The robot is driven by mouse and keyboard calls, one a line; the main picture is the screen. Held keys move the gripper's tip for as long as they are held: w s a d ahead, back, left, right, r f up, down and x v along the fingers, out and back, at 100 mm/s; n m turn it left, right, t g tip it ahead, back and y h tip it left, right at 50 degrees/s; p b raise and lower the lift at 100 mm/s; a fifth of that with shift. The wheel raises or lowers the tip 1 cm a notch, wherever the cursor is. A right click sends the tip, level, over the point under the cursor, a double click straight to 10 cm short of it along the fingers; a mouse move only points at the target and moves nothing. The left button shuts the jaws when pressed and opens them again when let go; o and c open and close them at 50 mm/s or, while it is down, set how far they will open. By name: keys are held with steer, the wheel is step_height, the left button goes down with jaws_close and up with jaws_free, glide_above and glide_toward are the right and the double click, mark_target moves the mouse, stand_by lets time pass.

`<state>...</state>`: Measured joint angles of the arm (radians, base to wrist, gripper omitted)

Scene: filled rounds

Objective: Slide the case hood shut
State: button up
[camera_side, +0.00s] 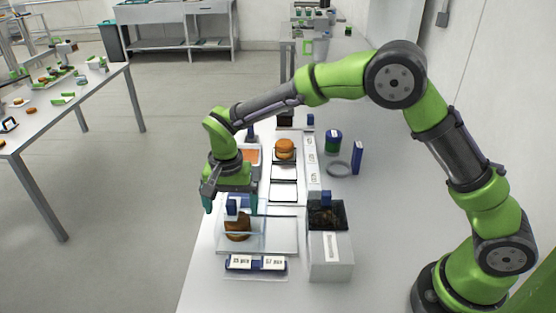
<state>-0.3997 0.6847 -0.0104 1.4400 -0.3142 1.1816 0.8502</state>
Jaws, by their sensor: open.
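The case (286,245) stands at the front of the table, a low flat base with a clear hood (222,238) over its left part. The hood seems to have a blue handle (232,206) on top. A brown bread item (238,227) sits under the hood, and the right part of the case floor is uncovered. My gripper (231,204) is open, pointing down at the hood's top, with one finger on each side of the blue handle. I cannot tell whether the fingers touch it.
A grey bin (331,263) with dark contents stands right of the case. Behind are a burger (285,149), an orange-filled tray (252,156), a green-and-blue can (334,141), a grey ring (338,169) and a blue box (357,157).

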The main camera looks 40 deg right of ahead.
steer(key=shift+d+f, duration=0.35)
steer(key=shift+f, duration=0.1)
steer(key=shift+s+a+r, duration=0.1)
steer(key=shift+a+r, duration=0.05)
steer(key=shift+r, duration=1.7)
steer(key=shift+a+r, duration=0.1)
steer(key=shift+r, duration=1.7)
steer(key=shift+s+d+f+n, duration=0.15)
steer(key=shift+s+f+n, duration=0.1)
steer(key=shift+s+n, duration=0.3)
steer(key=shift+s+d+f+n, duration=0.2)
steer(key=shift+s+n, duration=0.15)
steer(key=shift+n, duration=0.3)
steer(key=s+d+r+n+t, duration=0.1)
steer(key=s+d+r+t, duration=0.1)
steer(key=s+d+r, duration=0.2)
steer(key=s+d+r+t+y, duration=0.1)
steer(key=s+d+r, duration=0.3)
steer(key=s, duration=0.5)
steer(key=s+d+r+n+t, duration=0.1)
steer(key=s+d+r+t, duration=0.3)
steer(key=s+d, duration=0.3)
steer(key=shift+s+n+y, duration=0.2)
steer(key=shift+n+y, duration=0.1)
steer(key=shift+y, duration=0.1)
steer(key=shift+a, duration=0.15)
